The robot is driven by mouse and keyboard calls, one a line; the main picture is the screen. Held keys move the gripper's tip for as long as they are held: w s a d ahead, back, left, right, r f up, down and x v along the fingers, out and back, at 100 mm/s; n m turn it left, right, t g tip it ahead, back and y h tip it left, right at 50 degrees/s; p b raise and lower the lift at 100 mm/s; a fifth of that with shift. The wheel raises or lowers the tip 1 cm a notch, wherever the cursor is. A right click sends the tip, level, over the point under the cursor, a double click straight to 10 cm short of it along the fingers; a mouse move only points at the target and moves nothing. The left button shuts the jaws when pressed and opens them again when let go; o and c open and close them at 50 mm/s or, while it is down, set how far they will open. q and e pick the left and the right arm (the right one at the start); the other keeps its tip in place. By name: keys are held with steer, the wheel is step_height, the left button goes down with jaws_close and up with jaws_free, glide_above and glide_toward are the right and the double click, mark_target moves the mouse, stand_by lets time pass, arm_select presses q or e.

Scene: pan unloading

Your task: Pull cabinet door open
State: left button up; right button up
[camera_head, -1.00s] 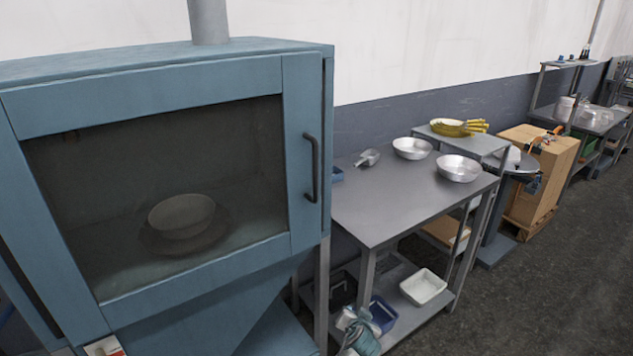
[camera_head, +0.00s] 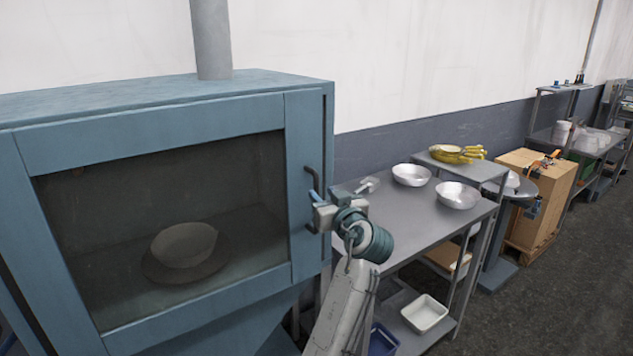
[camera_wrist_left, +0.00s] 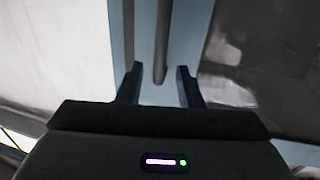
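The blue cabinet door (camera_head: 160,112) is shut, with a dark glass pane and a dark vertical bar handle (camera_head: 311,176) on its right edge. A round pan (camera_head: 184,246) shows dimly behind the glass. My left gripper (camera_head: 314,212) is at the handle and covers its lower part in the head view. In the left wrist view its two fingers (camera_wrist_left: 160,84) are spread, with the handle (camera_wrist_left: 162,35) lined up between them and a gap on each side. Contact with the handle cannot be told. My right gripper is not in view.
A grey metal table (camera_head: 392,225) stands right of the cabinet, with metal bowls (camera_head: 458,195) and a scoop (camera_head: 368,185) on top. A white tray (camera_head: 424,313) is on its lower shelf. A wooden crate (camera_head: 535,198) stands further right. Open floor lies at the lower right.

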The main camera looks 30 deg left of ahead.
mark_target(318, 189)
arm_select(q)
steer(key=p+x, duration=0.1)
steer(key=x, duration=0.4)
steer(key=shift+p, duration=0.4)
jaws_close()
